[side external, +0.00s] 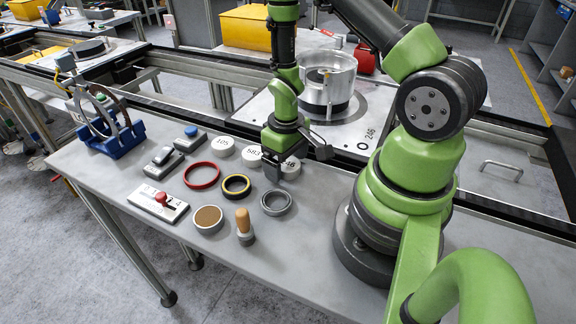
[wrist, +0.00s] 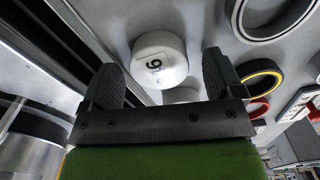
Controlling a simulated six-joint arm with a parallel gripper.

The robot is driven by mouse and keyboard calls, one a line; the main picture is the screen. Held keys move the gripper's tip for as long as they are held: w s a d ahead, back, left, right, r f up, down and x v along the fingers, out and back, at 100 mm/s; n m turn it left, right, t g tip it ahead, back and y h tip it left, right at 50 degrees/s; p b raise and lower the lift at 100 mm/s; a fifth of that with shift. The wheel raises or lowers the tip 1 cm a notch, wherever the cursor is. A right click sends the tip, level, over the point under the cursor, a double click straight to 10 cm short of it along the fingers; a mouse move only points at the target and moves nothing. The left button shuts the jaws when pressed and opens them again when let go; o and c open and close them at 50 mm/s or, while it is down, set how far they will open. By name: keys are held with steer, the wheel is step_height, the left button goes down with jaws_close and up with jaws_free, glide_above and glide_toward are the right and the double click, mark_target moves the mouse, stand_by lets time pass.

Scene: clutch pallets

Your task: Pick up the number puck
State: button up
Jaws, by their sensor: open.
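Several white round number pucks lie in a row on the grey bench. The left puck (side external: 223,147) and the middle puck (side external: 253,156) stand clear of my gripper. The right puck (side external: 291,168) is partly hidden behind my gripper (side external: 278,170). In the wrist view my gripper (wrist: 158,62) has its two dark fingers wide apart, with nothing held. A white puck (wrist: 165,72) with a black number, perhaps 16 or 46, shows between the fingertips. Another white puck (wrist: 181,95) shows behind it, partly hidden by the gripper. I cannot tell the height gap to the puck.
In front of the pucks lie a red ring (side external: 202,176), a black-yellow ring (side external: 236,186), a grey ring (side external: 276,203), a brown-topped disc (side external: 208,219) and a wooden-handled tool (side external: 244,226). A metal housing (side external: 328,80) on a pallet stands behind. A blue stand (side external: 118,137) is at left.

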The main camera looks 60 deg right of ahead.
steer(key=shift+c, duration=0.2)
steer(key=c, duration=0.9)
steer(key=shift+c, duration=0.2)
steer(key=shift+r, duration=0.2)
